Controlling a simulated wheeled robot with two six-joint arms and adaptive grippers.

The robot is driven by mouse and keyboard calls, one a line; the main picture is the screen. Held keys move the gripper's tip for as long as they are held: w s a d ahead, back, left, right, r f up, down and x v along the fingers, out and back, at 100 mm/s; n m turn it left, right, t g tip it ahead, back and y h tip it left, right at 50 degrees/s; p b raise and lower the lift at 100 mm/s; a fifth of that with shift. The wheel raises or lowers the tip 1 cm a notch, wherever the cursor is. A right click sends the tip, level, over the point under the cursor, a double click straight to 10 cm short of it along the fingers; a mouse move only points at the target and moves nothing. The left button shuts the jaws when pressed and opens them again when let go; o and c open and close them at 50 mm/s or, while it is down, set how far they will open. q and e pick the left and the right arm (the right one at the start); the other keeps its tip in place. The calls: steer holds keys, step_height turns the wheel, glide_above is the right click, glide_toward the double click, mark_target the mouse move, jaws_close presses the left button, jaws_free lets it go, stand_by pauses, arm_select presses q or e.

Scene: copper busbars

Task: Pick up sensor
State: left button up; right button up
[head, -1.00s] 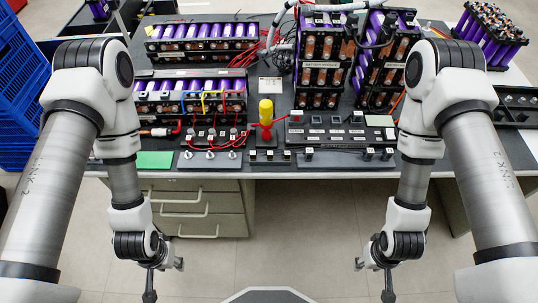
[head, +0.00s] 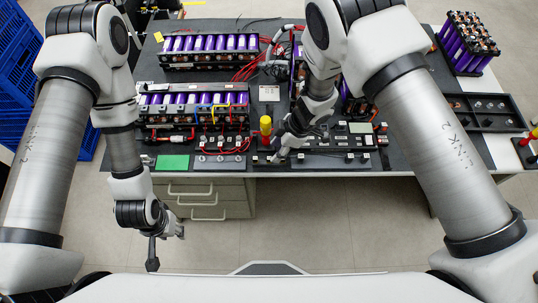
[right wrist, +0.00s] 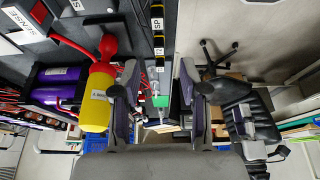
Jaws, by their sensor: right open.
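In the right wrist view a dark block (right wrist: 45,37) with a white label that seems to begin "SENS" shows at the upper left. I cannot pick it out surely in the head view, among the small parts at the table's front edge. My right gripper (head: 276,158) is low at that front edge, just right of the red-and-yellow cylinder (head: 265,126). In the right wrist view my right gripper (right wrist: 158,82) is open, with nothing seen held between its fingers. My left gripper (head: 167,248) hangs in front of the table, fingers apart and empty.
The cylinder (right wrist: 97,102) stands close beside the right fingers. Purple battery packs (head: 194,104) and red wires fill the table (head: 140,68). A green card (head: 172,162) lies at the front left. A black tray (head: 486,112) is at the right. A drawer unit (head: 210,197) stands below.

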mark_target(270, 157)
steer(key=p+x, duration=0.1)
steer(key=x, duration=0.4)
steer(key=shift+w+f, duration=0.1)
steer(key=shift+f, duration=0.25)
jaws_close()
steer(key=shift+r, duration=0.2)
